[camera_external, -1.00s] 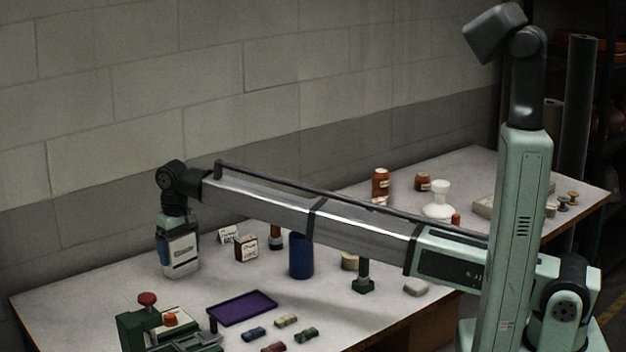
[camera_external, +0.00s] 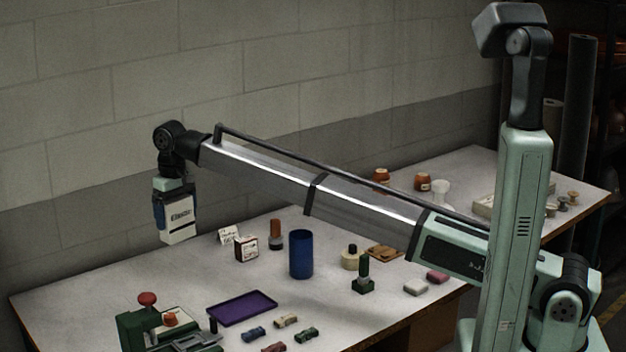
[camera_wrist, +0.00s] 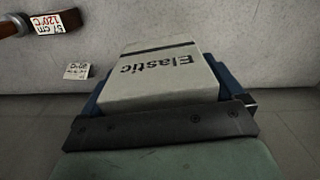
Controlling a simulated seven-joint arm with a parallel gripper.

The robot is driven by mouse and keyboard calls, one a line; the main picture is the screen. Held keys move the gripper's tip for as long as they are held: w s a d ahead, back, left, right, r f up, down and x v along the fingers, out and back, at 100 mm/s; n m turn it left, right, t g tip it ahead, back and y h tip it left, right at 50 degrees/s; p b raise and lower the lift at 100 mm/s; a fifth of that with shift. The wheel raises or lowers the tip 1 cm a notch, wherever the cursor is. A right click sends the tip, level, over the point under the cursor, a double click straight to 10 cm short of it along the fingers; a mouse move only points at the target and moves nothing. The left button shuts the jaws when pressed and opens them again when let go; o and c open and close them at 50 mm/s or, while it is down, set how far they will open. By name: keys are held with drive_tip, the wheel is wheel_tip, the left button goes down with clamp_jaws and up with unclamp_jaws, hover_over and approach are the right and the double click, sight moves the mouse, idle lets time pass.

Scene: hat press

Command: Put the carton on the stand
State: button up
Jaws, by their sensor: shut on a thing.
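The carton (camera_external: 181,226) is a pale box with a dark band and the word "Elastic". My gripper (camera_external: 176,212) is shut on it and holds it upright, clear of the table at the left. In the wrist view the carton (camera_wrist: 165,75) sits between the blue jaw pads of my gripper (camera_wrist: 165,92). I cannot tell for sure which thing is the stand. A white piece (camera_external: 440,191) with a rounded form is partly hidden behind my arm at the back right.
A small red-edged box (camera_external: 246,249), a brown-topped bottle (camera_external: 276,236) and a blue cylinder (camera_external: 301,257) stand right of the carton. A purple tray (camera_external: 241,308), several small blocks and a green press (camera_external: 134,330) are in front.

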drive_tip(key=w+d+r+m, duration=0.15)
drive_tip(key=w+d, duration=0.35)
drive_tip(key=w, duration=0.6)
drive_tip(key=w+d+m, duration=0.2)
drive_tip(key=w+d, duration=0.4)
drive_tip(key=w, duration=0.5)
drive_tip(key=w+d+r+m, duration=0.1)
drive_tip(key=w+d+r, duration=0.1)
drive_tip(key=w+d, duration=0.7)
drive_tip(key=w+d+r+m, duration=0.2)
drive_tip(key=w+d, duration=0.7)
drive_tip(key=w+d+r+m, duration=0.1)
drive_tip(key=w+d, duration=0.3)
drive_tip(key=d, duration=0.5)
drive_tip(key=w+d+r+m, duration=0.1)
drive_tip(key=w+d+r, duration=0.15)
drive_tip(key=d, duration=0.55)
drive_tip(key=w+d+m, duration=0.1)
drive_tip(key=w+d, duration=0.3)
drive_tip(key=d, duration=0.5)
drive_tip(key=m, duration=0.1)
hover_over(441, 182)
drive_tip(key=shift+s+f, duration=0.2)
drive_tip(key=shift+f, duration=4.25)
drive_tip(key=shift+f, duration=0.1)
